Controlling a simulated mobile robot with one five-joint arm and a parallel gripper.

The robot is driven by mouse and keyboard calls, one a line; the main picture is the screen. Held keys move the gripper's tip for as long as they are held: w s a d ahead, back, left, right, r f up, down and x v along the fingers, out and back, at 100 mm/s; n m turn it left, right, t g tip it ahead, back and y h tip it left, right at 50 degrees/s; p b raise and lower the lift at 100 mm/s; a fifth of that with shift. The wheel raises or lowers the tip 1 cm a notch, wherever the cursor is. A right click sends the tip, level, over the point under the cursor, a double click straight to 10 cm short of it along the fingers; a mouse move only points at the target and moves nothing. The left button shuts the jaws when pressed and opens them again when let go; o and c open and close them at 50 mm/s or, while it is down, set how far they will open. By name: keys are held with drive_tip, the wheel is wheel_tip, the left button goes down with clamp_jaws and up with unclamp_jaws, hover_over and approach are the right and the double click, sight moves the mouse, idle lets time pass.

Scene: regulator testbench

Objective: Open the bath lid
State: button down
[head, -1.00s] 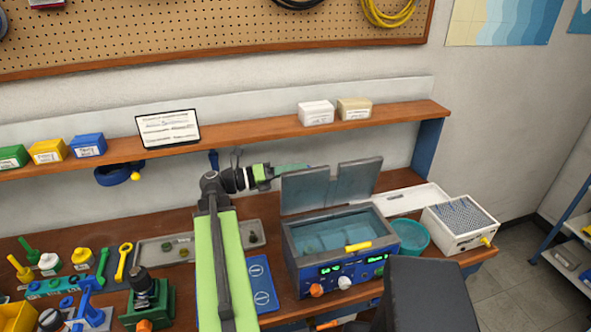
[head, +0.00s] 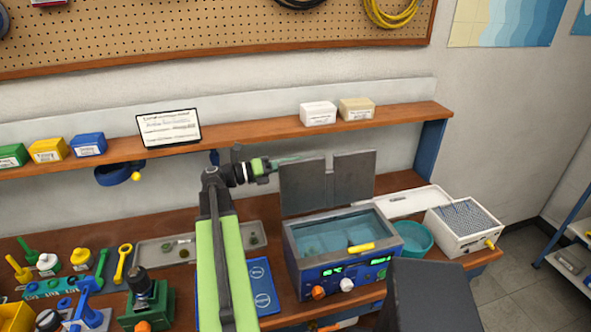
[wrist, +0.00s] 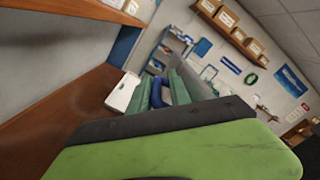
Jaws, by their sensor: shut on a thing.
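The grey bath lid (head: 352,180) stands raised, close to upright, along the back of the blue bath (head: 311,274) in the head view. It has a notch in its top edge. The bath is open and its water shows. My gripper (head: 290,160) is at the top left edge of the lid, pointing right. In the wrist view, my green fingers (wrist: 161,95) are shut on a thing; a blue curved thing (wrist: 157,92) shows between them. I cannot tell whether it is part of the lid. The contact with the lid is too small to make out.
A teal bowl (head: 414,238) and a white tip box (head: 463,226) stand to the right. The wooden shelf (head: 245,138) runs behind, above the arm. Tools crowd the bench at left.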

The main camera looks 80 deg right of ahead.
drive_tip(key=shift+s+a+f, duration=0.2)
drive_tip(key=shift+a+f, duration=0.15)
drive_tip(key=shift+f, duration=0.1)
drive_tip(key=c, duration=1.5)
unclamp_jaws()
drive_tip(key=shift+o, duration=0.2)
drive_tip(key=shift+w, duration=0.15)
drive_tip(key=v, duration=1.7)
drive_tip(key=shift+w+r, duration=0.15)
drive_tip(key=shift+r, duration=0.15)
drive_tip(key=shift+d, duration=0.1)
